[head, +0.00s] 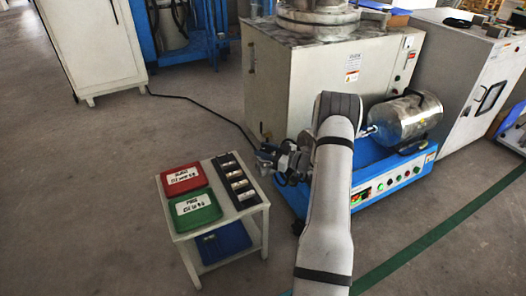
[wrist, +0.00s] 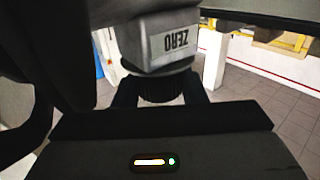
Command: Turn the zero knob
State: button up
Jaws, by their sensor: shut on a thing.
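In the wrist view the zero knob (wrist: 160,88) is a dark, ribbed knob under a grey housing (wrist: 150,48). The housing carries a white label (wrist: 174,41) reading "ZERO", upside down in this view. My gripper (wrist: 160,92) is shut on the knob, with one dark finger at each side of it. In the head view my gripper (head: 272,160) is at the left front of the large machine (head: 330,95), beyond the small table. The knob cannot be made out there.
A small white table (head: 215,222) at the left holds a red tray (head: 184,178), a green tray (head: 197,208) and a dark rack (head: 238,182). A blue base (head: 390,175) with a metal cylinder (head: 405,118) stands right of my arm. Open floor lies left.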

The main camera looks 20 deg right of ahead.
aim_at(270, 152)
jog(key=o, duration=1)
jog(key=shift+s+d+r, duration=0.1)
jog(key=shift+s+d, duration=0.1)
jog(key=shift+s, duration=0.05)
jog(key=shift+p+v, duration=1.55)
jog(key=shift+v, duration=2.05)
